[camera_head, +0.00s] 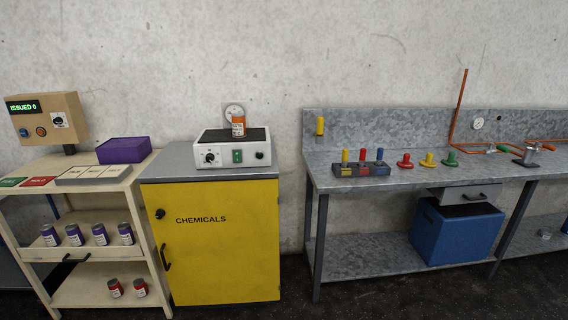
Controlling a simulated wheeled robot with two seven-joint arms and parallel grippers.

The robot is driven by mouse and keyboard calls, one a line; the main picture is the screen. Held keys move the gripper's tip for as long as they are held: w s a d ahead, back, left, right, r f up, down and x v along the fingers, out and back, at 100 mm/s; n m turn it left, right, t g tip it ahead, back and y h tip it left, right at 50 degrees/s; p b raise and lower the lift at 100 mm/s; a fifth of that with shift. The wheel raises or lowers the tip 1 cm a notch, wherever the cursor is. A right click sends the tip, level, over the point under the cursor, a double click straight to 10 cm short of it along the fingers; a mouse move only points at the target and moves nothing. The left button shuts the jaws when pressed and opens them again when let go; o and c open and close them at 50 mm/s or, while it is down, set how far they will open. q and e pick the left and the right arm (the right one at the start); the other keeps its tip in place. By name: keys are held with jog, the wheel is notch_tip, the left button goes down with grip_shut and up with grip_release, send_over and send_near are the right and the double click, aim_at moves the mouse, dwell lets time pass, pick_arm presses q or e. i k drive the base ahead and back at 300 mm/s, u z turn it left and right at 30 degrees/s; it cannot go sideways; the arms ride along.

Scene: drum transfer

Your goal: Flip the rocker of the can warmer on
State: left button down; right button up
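The can warmer (231,148) is a white box with a dark top plate, standing on top of the yellow chemicals cabinet. Its front has a black knob (210,157) on the left, a small green rocker (237,156) in the middle and a dark round part on the right. The rocker is too small to tell which way it is tipped. An orange can (238,124) with a pale label stands upright on the top plate. Neither of my grippers is in view.
The yellow cabinet (224,249) is shut. A cream cart (93,273) with a purple box (124,150) and several cans stands left. A grey metal bench (407,180) with coloured handles and a blue bin (456,231) stands right. The floor gap between cabinet and bench is clear.

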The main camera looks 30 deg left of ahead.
aim_at(237, 158)
jog(key=z, duration=0.35)
jog(key=i, duration=0.95)
jog(key=u, duration=0.6)
jog(key=i, duration=0.7)
jog(key=u, duration=0.7)
